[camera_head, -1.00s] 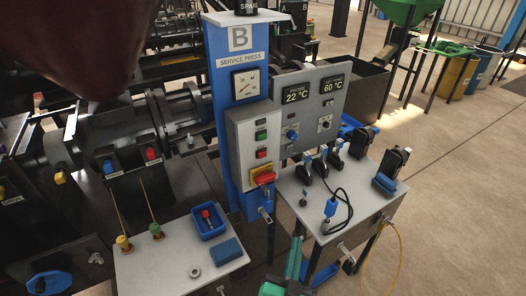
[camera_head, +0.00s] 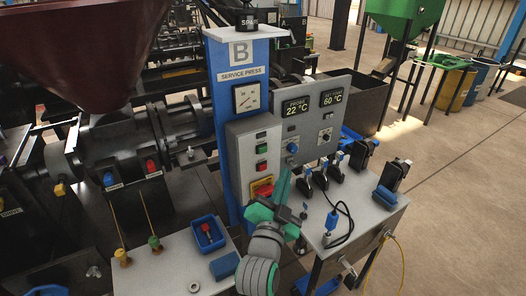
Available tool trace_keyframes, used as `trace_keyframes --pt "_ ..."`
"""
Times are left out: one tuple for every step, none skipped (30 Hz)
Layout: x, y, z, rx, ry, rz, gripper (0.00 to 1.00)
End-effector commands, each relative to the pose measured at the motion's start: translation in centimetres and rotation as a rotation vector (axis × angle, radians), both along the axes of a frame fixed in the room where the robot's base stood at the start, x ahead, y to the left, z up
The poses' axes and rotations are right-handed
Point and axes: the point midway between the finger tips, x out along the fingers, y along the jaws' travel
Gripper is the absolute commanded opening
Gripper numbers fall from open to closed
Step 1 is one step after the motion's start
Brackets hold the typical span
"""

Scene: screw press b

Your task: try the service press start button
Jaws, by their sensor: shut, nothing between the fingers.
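The service press control box (camera_head: 246,165) is grey and fixed to the blue column (camera_head: 222,110) marked B. It carries a green button (camera_head: 262,149) with a red button (camera_head: 261,166) below it. Which is the start button cannot be read from the labels. Under them is a red rotary switch on a yellow plate (camera_head: 263,188), partly covered by my gripper. My gripper (camera_head: 286,171) is green, points upward and is shut and empty. Its tips appear right of and below the green button in the picture. Whether they touch anything cannot be told.
A grey panel (camera_head: 312,112) with displays reading 22 °C and 60 °C and a blue knob (camera_head: 292,148) stands to the right. Clamps stand on the right bench (camera_head: 372,212). The left bench (camera_head: 160,272) holds a blue tray (camera_head: 195,233). Floor is clear at far right.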

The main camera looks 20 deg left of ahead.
Motion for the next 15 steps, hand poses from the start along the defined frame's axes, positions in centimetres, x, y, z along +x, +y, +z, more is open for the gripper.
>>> trace_keyframes --pt "0.0 0.0 0.0 0.000 0.000 0.000 0.00" --pt "0.0 0.0 0.0 0.000 0.000 0.000 0.00" --pt "0.0 0.0 0.0 -0.001 0.000 -0.002 0.00" --pt "0.1 0.0 0.0 -0.001 0.000 -0.002 0.00" --pt "0.1 0.0 0.0 -0.001 0.000 -0.002 0.00" --pt "0.2 0.1 0.0 -0.001 0.000 -0.002 0.00" --pt "0.3 0.2 0.0 -0.001 0.000 -0.002 0.00" --pt "0.4 0.4 0.0 -0.002 0.000 -0.002 0.00" --pt "0.6 0.6 0.0 -0.002 0.000 -0.002 0.00" --pt "0.8 0.9 0.0 -0.002 0.000 -0.002 0.00" --pt "1.0 1.1 0.0 -0.002 -0.001 -0.001 0.00" --pt "1.2 1.5 0.0 -0.001 -0.002 0.000 0.00" --pt "1.5 1.8 0.0 -0.001 -0.002 0.000 0.00" --pt "1.7 2.2 0.0 -0.001 -0.001 0.001 0.00" --pt "2.0 2.6 0.0 -0.001 -0.001 0.001 0.00"
